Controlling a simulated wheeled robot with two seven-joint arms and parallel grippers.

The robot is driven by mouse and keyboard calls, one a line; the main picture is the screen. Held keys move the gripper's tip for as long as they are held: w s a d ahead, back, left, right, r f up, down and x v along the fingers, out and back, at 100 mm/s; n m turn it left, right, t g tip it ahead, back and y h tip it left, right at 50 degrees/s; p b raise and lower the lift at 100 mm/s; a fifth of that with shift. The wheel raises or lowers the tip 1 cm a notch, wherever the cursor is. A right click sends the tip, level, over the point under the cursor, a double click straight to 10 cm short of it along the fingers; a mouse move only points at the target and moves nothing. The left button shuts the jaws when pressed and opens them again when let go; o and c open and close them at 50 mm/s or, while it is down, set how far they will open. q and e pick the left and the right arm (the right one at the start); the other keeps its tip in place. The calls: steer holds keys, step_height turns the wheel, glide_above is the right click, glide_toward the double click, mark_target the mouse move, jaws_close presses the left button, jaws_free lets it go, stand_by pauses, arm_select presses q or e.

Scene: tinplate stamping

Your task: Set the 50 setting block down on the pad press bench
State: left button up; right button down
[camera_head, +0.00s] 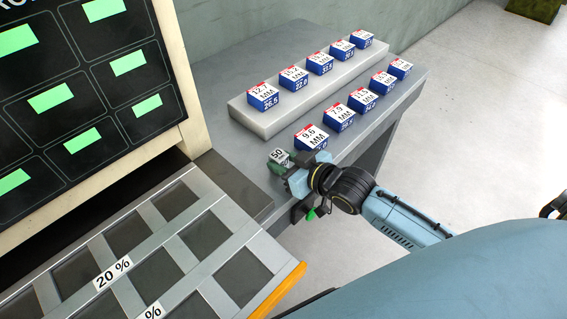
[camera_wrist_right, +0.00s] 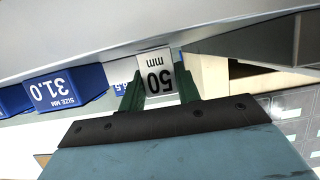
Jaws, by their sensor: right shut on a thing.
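The 50 setting block (camera_head: 279,155) is a small block with a white top face marked 50. My right gripper (camera_head: 287,165) is shut on it at the near edge of the grey bench (camera_head: 240,160). In the right wrist view the block, its label reading "50 mm" (camera_wrist_right: 155,82), sits between the two green fingers (camera_wrist_right: 158,92). I cannot tell whether its underside touches the bench top. My left gripper is not in view.
Blue size blocks with white labels stand on the bench in two rows, the back row on a pale raised bar (camera_head: 300,105). The nearest, marked 9.6 (camera_head: 311,138), is close to my gripper. A slotted tray (camera_head: 150,235) and a green-panelled board (camera_head: 70,100) are at left.

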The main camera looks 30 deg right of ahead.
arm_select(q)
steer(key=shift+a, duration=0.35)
arm_select(e)
steer(key=c, duration=1)
jaws_free()
steer(key=shift+f, duration=0.15)
steer(key=shift+s, duration=0.1)
arm_select(q)
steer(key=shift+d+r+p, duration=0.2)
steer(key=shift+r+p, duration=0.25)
steer(key=shift+p, duration=0.05)
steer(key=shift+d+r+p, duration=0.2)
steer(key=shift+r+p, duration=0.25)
arm_select(e)
steer(key=shift+v, duration=5.95)
